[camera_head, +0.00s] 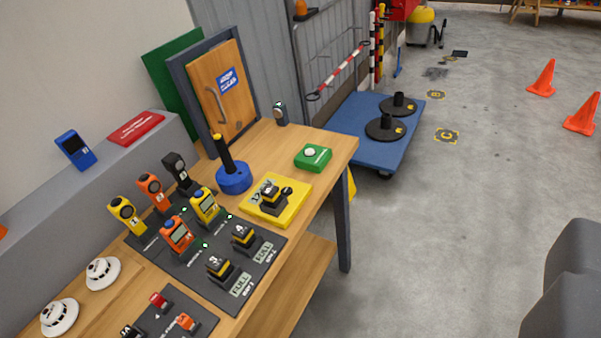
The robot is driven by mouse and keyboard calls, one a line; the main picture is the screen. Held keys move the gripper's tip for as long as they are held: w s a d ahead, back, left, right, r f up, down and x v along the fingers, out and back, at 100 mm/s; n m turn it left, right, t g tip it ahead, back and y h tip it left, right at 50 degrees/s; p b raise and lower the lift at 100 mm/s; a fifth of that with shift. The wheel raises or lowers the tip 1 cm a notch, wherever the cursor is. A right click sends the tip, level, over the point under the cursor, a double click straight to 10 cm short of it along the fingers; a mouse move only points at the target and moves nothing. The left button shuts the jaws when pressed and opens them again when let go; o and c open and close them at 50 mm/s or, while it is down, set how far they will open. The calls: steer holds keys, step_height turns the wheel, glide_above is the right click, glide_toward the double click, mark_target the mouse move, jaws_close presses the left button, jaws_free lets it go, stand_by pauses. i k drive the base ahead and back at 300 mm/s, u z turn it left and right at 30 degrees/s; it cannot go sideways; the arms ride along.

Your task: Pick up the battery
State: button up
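Several black, yellow-banded blocks that look like batteries are on the wooden bench. One block (222,269) and another block (244,238) stand on a dark mat (218,290), each beside a label reading FULL. A similar dark block (271,198) sits on a yellow plate (293,206) nearer the bench's far end. I cannot tell which one is the battery of the task. My gripper's fingers do not show. A dark grey rounded shape at the lower right edge may be part of my own body.
The wooden bench (340,149) also holds handheld testers (176,236), a blue round base with a black post (234,178), a green button box (313,158) and white detectors (60,317). A blue trolley (345,122) stands beyond. Grey floor to the right is mostly clear; orange cones (541,80) stand farther off.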

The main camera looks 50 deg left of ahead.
mark_target(270, 194)
steer(key=u, duration=0.35)
steer(key=i, duration=0.9)
steer(key=u, duration=0.65)
